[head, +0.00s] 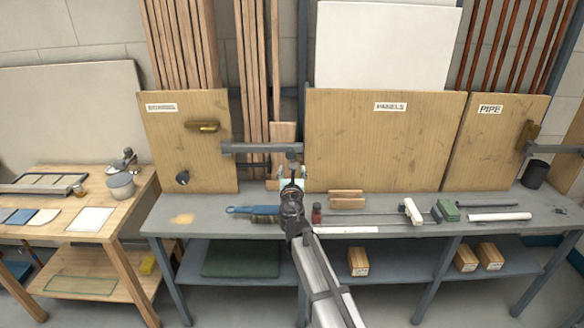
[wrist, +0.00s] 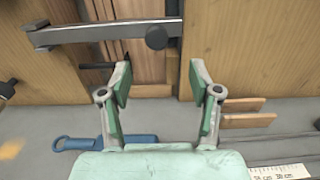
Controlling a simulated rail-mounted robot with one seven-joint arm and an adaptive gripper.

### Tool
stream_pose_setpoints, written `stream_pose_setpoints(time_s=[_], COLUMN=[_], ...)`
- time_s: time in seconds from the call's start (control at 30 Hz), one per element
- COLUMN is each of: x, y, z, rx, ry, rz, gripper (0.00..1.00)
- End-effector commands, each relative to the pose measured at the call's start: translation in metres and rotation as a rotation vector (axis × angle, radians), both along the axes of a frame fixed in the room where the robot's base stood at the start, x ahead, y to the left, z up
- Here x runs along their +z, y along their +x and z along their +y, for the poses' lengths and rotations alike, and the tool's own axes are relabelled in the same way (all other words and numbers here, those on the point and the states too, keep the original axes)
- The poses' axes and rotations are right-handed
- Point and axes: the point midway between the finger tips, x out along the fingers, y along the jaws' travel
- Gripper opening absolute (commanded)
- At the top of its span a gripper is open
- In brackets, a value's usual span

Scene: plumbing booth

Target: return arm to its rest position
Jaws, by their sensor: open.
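My gripper (head: 292,184) is above the middle of the grey workbench (head: 205,212) in the head view, pointing toward the wooden boards at the back. In the wrist view my gripper (wrist: 159,85) has its two green-padded fingers spread wide with nothing between them. My arm comes up from the bottom of the head view and hides part of the bench. A blue-handled tool (head: 240,210) lies on the bench to the left of my gripper; it also shows in the wrist view (wrist: 80,143).
A grey metal bar (head: 255,148) crosses just behind my gripper. A white ruler (wrist: 280,172) lies on the bench. A wooden table (head: 60,232) with a grey pot (head: 120,186) is at left.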

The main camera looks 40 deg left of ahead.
Motion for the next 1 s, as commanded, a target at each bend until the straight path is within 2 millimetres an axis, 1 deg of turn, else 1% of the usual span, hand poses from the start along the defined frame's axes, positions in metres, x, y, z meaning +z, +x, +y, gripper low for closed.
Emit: stream_pose_setpoints(time_s=[0.37,0.5,0.57,0.63,0.67,0.73,0.77,0.83,0.87,0.9,0.97,1.0], x=[0.000,0.000,0.000,-0.002,-0.003,-0.011,-0.018,-0.054,-0.070,-0.090,-0.121,-0.141], y=[0.000,0.000,0.002,0.007,0.008,0.010,0.010,0.008,0.010,0.012,0.013,0.014], z=[0.000,-0.001,-0.004,-0.010,-0.015,-0.033,-0.044,-0.074,-0.087,-0.105,-0.133,-0.152], rx=[-0.001,-0.004,-0.020,-0.056,-0.078,-0.148,-0.186,-0.296,-0.343,-0.406,-0.499,-0.563], ry=[0.000,0.029,0.067,0.150,0.201,0.350,0.423,0.584,0.639,0.704,0.790,0.846], rz=[0.000,0.022,0.049,0.118,0.159,0.287,0.353,0.518,0.573,0.638,0.723,0.773], gripper=[0.63,0.63,0.63,0.63,0.63,0.63,0.63,0.63,0.63,0.63,0.63,0.63])
